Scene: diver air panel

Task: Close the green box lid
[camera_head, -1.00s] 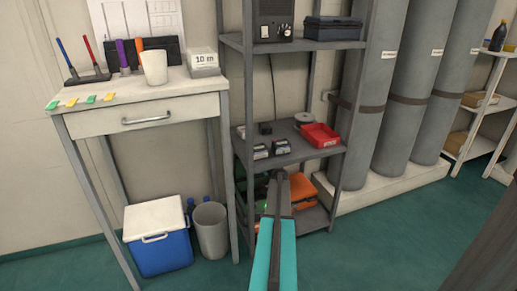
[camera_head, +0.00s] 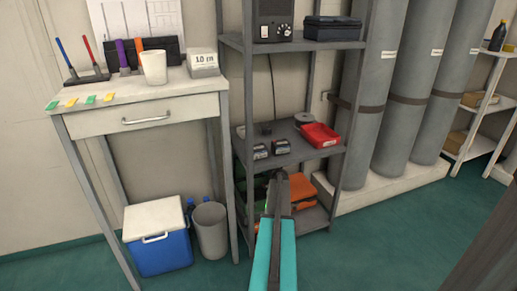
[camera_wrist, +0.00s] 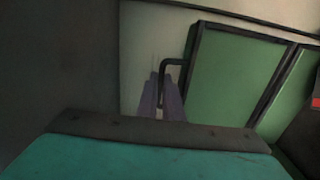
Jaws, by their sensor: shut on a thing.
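The green box lid (camera_wrist: 232,78) shows in the wrist view as a green panel with a dark rim, standing at a slant. A dark bent handle (camera_wrist: 174,62) sticks out from its left edge. My gripper (camera_wrist: 161,84) has its two narrow fingers on either side of the handle's hanging end and is shut on it. In the head view my gripper (camera_head: 281,178) reaches into the lower part of the grey shelf rack. My arm hides most of the green box there, so the lid's angle is hard to tell.
A second green panel (camera_wrist: 291,92) stands to the right in the wrist view. An orange case (camera_head: 302,187) lies right of my gripper on the bottom shelf. The shelf above holds a red tray (camera_head: 320,135). The rack's posts (camera_head: 228,160) stand close to my arm.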

